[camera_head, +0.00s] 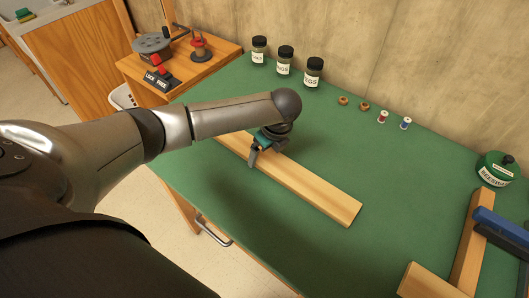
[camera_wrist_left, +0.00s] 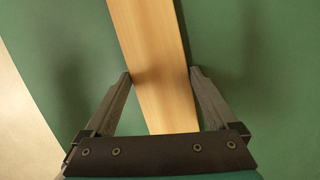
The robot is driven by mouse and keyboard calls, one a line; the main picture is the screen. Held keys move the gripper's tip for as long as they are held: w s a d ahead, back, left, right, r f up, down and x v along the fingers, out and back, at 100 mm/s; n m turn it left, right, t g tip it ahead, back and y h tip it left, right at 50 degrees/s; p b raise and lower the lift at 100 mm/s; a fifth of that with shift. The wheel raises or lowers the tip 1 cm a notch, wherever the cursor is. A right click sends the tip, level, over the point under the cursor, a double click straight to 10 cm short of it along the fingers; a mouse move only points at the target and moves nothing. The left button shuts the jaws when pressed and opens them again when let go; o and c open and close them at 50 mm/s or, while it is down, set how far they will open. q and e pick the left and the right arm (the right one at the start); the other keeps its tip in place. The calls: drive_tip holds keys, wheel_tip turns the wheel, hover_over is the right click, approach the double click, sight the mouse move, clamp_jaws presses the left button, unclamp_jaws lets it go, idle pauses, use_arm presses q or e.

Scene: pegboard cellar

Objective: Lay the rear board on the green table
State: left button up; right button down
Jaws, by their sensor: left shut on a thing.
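A long pale wooden board (camera_head: 318,193) lies along the green table (camera_head: 385,175), slanting from the middle left toward the lower right. My left gripper (camera_head: 262,150) is shut on this board near its far-left part, with my arm hiding some of it. In the left wrist view the fingers (camera_wrist_left: 160,76) stand one on each side of the board (camera_wrist_left: 155,45). I cannot tell whether the board's underside touches the table or hangs slightly above it. My right gripper is not in view.
Wooden pieces (camera_head: 470,250) with a blue bar (camera_head: 503,230) stand at the lower right. A green tin (camera_head: 495,168) is at the right edge. Labelled jars (camera_head: 285,60), small rings and spools (camera_head: 383,117) line the back. The table between is clear.

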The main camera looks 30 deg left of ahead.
sight(272, 162)
use_arm(q)
drive_tip(key=shift+r, duration=0.1)
drive_tip(key=o, duration=1.5)
drive_tip(key=shift+p+v, duration=1.65)
drive_tip(key=shift+v, duration=4.35)
drive_tip(key=shift+s+d, duration=0.1)
drive_tip(key=shift+d, duration=0.05)
